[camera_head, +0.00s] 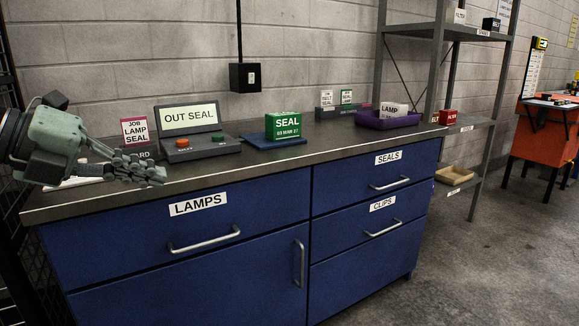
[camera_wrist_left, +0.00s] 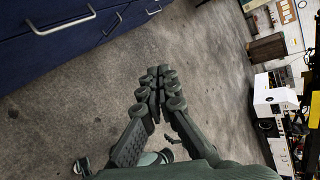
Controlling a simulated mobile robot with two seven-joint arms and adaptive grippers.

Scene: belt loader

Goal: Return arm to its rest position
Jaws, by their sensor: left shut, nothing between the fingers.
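My left gripper (camera_head: 150,172) comes in from the left in the head view, in front of the left end of the counter (camera_head: 245,165). It is shut and empty, with its fingers pointing right. In the left wrist view its fingertips (camera_wrist_left: 160,88) meet over bare concrete floor, with the blue cabinet beyond at upper left. My right gripper is in neither view.
Near the gripper stand a JOB LAMP SEAL card (camera_head: 135,131) and a console reading OUT SEAL (camera_head: 187,118). A green SEAL box (camera_head: 283,126) sits on a blue mat. A purple tray (camera_head: 388,121) holds a LAMP box.

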